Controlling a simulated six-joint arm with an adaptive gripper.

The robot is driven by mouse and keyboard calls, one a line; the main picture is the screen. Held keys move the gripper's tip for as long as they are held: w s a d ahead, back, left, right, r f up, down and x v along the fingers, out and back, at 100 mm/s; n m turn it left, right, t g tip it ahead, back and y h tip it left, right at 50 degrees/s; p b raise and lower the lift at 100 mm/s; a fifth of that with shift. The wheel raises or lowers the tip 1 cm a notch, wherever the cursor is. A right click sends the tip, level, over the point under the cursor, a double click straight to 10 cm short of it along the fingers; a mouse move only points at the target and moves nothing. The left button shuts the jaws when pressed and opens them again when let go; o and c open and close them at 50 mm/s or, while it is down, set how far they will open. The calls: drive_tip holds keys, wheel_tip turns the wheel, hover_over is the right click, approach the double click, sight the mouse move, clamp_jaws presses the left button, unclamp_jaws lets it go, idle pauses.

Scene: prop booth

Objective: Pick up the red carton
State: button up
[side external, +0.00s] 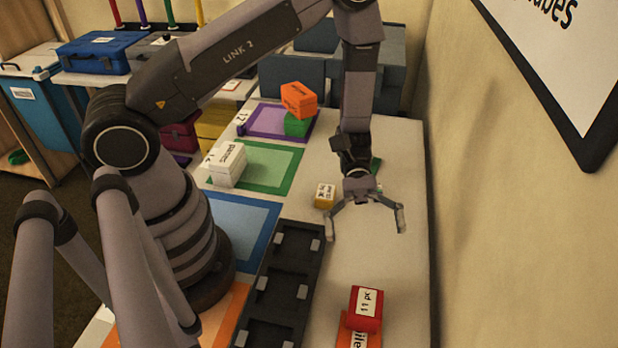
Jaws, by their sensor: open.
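A red carton (366,322) with a white label reading "11 pc" is at the lower right of the table. It sits on or against an orange-red box (345,341), which has a white label and is cut off by the bottom edge of the picture. I cannot tell whether the carton rests fully on that box. My gripper (366,234) is open and empty, fingers pointing down, above the table. It is apart from the red carton, farther back along the table.
A green item shows partly behind my wrist. A black rack (282,285) lies left of the carton. White boxes (229,165) and an orange box (298,98) over a green one stand on coloured mats. A wall is at right.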

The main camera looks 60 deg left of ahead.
sight(364, 306)
drive_tip(key=f+n+h, duration=0.1)
drive_tip(key=f, duration=0.1)
drive_tip(key=d+f+n+t, duration=0.1)
drive_tip(key=f, duration=0.1)
drive_tip(key=f+n+h, duration=0.1)
drive_tip(key=f, duration=0.2)
drive_tip(key=shift+s+d+f+n+h, duration=0.1)
drive_tip(key=shift+s+d+n+h, duration=0.2)
drive_tip(key=shift+d+n, duration=0.1)
wheel_tip(364, 306, down, 7)
drive_tip(key=shift+f, duration=0.1)
drive_tip(key=shift+r+x, duration=0.1)
drive_tip(key=shift+x, duration=0.65)
drive_tip(key=shift+r+x, duration=0.15)
drive_tip(key=shift+x, duration=0.55)
drive_tip(key=c, duration=1.5)
